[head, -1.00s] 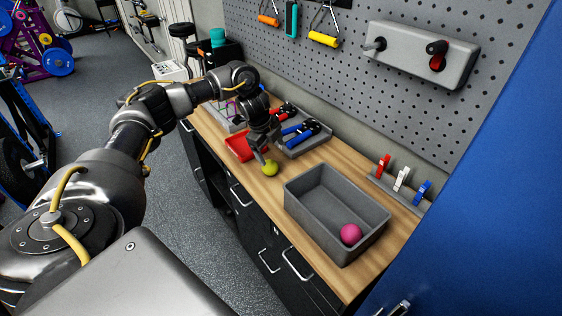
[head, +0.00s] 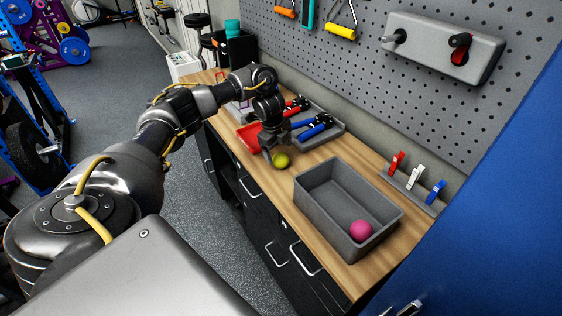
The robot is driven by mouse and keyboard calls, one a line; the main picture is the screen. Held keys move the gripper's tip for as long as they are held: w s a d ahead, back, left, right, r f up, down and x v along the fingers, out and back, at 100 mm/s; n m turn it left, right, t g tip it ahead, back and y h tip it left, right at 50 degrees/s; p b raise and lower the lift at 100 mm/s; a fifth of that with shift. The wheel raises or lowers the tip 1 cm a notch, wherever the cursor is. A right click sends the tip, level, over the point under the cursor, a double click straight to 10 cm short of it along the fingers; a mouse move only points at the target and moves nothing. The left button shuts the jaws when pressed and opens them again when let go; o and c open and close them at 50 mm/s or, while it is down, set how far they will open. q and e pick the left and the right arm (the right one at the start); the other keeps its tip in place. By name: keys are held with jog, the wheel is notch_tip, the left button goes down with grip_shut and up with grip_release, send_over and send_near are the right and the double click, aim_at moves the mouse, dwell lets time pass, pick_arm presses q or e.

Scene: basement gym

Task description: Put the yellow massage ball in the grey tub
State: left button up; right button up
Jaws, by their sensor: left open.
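The yellow massage ball (head: 282,161) sits on the wooden counter, to the left of the grey tub. The grey tub (head: 318,213) stands open on the counter with a pink ball (head: 361,231) inside, at its near right corner. My left gripper (head: 274,154) points down at the yellow ball, its fingers open. The fingers are right at the ball; I cannot tell whether they touch it. My right gripper is not in view.
A red tray (head: 249,137) and a grey tray (head: 332,136) with red and blue hand grips lie behind the gripper. Red, white and blue clips (head: 414,177) stand on a rack behind the tub. Bare counter (head: 309,163) lies between ball and tub. A pegboard (head: 350,78) backs the counter.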

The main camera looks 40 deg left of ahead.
aim_at(280, 154)
pick_arm(q)
jog(key=f, duration=0.3)
jog(key=f+p, duration=0.1)
jog(key=shift+w+d+f, duration=0.2)
jog(key=shift+w+f, duration=0.1)
jog(key=shift+f, duration=0.1)
jog(key=shift+r, duration=0.1)
jog(key=c, duration=1.2)
